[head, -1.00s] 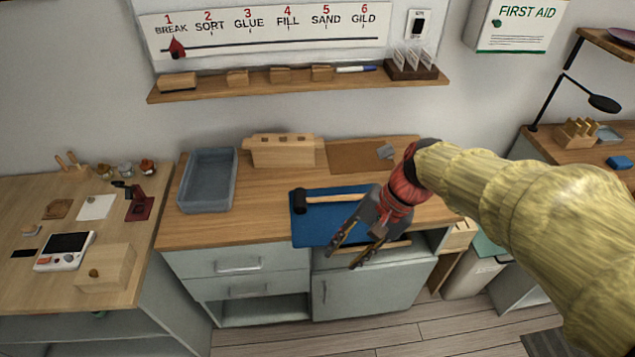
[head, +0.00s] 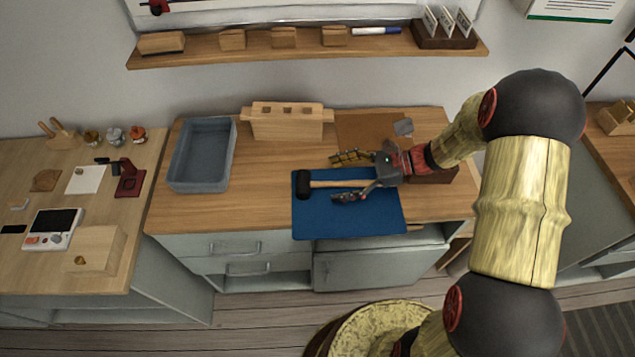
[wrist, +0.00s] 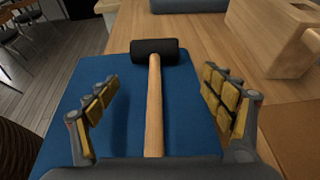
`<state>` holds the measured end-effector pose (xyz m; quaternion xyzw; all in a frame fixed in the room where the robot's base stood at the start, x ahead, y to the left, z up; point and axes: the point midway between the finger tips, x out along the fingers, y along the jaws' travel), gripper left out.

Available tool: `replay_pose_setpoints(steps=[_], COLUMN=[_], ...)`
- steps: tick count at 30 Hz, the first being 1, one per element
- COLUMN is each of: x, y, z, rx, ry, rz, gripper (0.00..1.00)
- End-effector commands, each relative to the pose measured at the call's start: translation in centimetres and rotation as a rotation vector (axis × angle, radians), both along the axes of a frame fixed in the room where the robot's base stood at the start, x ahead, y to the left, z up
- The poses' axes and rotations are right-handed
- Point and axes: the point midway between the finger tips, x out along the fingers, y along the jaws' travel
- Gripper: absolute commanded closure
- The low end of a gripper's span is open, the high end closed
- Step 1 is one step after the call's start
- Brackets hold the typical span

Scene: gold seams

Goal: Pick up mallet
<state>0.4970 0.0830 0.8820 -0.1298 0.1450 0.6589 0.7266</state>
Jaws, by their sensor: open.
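The mallet has a black head (head: 303,184) and a light wooden handle (head: 335,183). It lies on a blue mat (head: 345,222) on the wooden counter, head to the left. In the wrist view the mallet head (wrist: 155,51) is ahead and the handle (wrist: 154,105) runs back toward my gripper. My gripper (head: 349,177) is open, its fingers on either side of the handle in the picture. In the wrist view my gripper (wrist: 160,105) shows the handle between its padded fingers, apart from both. The handle's near end is hidden by my gripper.
A grey-blue tray (head: 202,155) stands left of the mat. A wooden block holder (head: 287,122) stands behind it, and a brown board (head: 365,130) lies at the back right. A wall shelf (head: 300,43) hangs above. The counter between tray and mat is clear.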

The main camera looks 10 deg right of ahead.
Motion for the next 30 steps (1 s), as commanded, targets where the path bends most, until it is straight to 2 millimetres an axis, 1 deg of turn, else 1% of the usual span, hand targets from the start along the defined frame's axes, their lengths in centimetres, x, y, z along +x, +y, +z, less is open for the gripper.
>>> replay_pose_setpoints(steps=[9,12,21,30], x=[-0.4,-0.3,-0.3,-0.3], y=[4.2,5.0,5.2,5.2], z=[-0.9,-1.1,-1.1,-1.2], rx=[-0.001,-0.001,-0.001,-0.002], ry=[-0.002,-0.002,-0.002,0.000], rz=[0.004,0.002,0.001,0.001], gripper=[0.18,0.18,0.19,0.36])
